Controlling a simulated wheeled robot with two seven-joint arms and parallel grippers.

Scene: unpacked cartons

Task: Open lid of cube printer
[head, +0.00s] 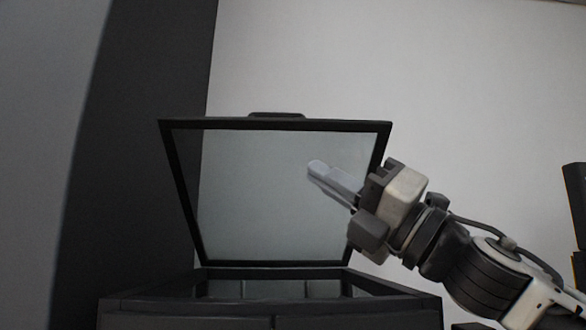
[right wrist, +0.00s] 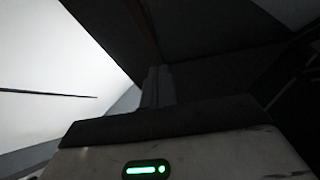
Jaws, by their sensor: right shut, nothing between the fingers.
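The cube printer (head: 375,312) is a dark box at the bottom middle of the head view. Its lid (head: 178,168) is a black frame with a clear pane, raised steeply and hinged at its lower edge, with a handle (head: 276,115) on the top edge. My right gripper (head: 316,170) is shut and empty, in front of the right part of the lid pane. Whether it touches the lid I cannot tell. In the right wrist view the gripper fingers (right wrist: 157,88) show dimly, pointing away. My left gripper is not in view.
A dark tall panel (head: 135,150) stands at the left, behind the printer. A pale wall (head: 470,80) fills the back. A dark object (head: 576,205) stands at the right edge. The space above the lid looks clear.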

